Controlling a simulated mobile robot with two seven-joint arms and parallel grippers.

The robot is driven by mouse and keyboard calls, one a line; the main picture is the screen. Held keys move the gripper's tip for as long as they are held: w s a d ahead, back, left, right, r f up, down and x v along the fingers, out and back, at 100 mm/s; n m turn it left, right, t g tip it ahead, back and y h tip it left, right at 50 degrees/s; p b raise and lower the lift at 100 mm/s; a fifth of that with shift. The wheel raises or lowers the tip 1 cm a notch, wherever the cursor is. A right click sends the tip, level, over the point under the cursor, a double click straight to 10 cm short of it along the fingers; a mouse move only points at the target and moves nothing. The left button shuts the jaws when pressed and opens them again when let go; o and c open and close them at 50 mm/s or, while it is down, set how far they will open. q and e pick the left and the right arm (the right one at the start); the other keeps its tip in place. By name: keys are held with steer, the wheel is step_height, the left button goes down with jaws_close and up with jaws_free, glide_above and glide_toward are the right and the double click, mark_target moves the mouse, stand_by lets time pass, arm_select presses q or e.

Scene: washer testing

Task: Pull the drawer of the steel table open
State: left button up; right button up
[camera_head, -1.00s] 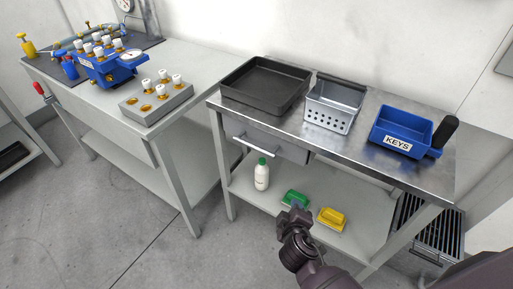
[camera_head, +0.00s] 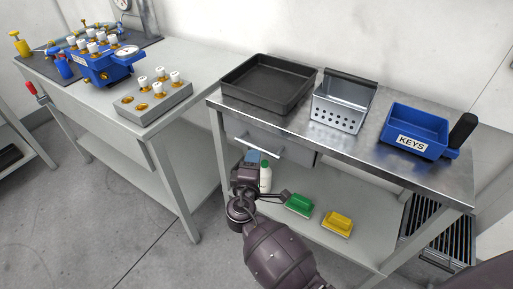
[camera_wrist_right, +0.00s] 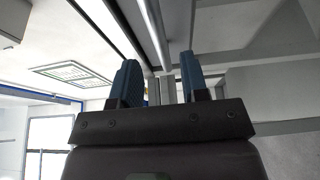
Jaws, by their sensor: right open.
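The steel table (camera_head: 366,152) stands at the right, with its grey drawer (camera_head: 292,149) under the left part of the top. The drawer looks shut. Its bar handle (camera_head: 262,147) runs along the front. My right gripper (camera_head: 251,160) is just below the handle, pointing up towards it. In the right wrist view my right gripper (camera_wrist_right: 160,62) has its two blue fingers apart, with nothing gripped. A metal bar (camera_wrist_right: 154,32), apparently the handle, shows between and beyond the fingertips; I cannot tell how far beyond. My left gripper is out of view.
A black tray (camera_head: 268,87), a perforated metal basket (camera_head: 338,114) and a blue KEYS bin (camera_head: 417,128) stand on the table. A bottle (camera_head: 265,178), a green brush (camera_head: 299,204) and a yellow brush (camera_head: 338,222) are on the lower shelf. A workbench (camera_head: 185,68) stands left.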

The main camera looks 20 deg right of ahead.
mark_target(257, 148)
steer(key=shift+x, duration=2.95)
jaws_close()
